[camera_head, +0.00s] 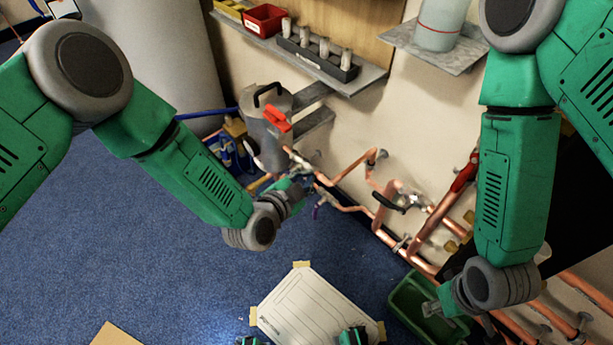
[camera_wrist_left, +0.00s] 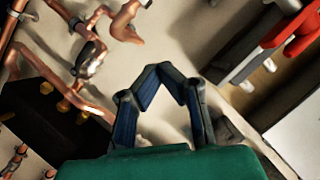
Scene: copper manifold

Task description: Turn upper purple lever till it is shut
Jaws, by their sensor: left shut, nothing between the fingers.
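Copper pipes (camera_head: 350,208) run along the wall in the head view. A small purple lever (camera_head: 318,208) hangs from a valve on them, just below my left gripper (camera_head: 303,183). I see no second purple lever; an upper one may be hidden behind the gripper. My left gripper is at the pipework near the grey canister. In the left wrist view its blue-lined fingers (camera_wrist_left: 163,72) meet in a peak, shut and empty, against the pale wall. No purple lever can be made out there. My right gripper (camera_head: 435,308) is low by the green bin, and its fingers are unclear.
A grey canister (camera_head: 266,130) with a red part stands left of the pipes. A shelf (camera_head: 362,82) with a black rack is above. A green bin (camera_head: 405,300) and a white sheet (camera_head: 308,308) lie below. The blue floor (camera_head: 160,270) at left is clear.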

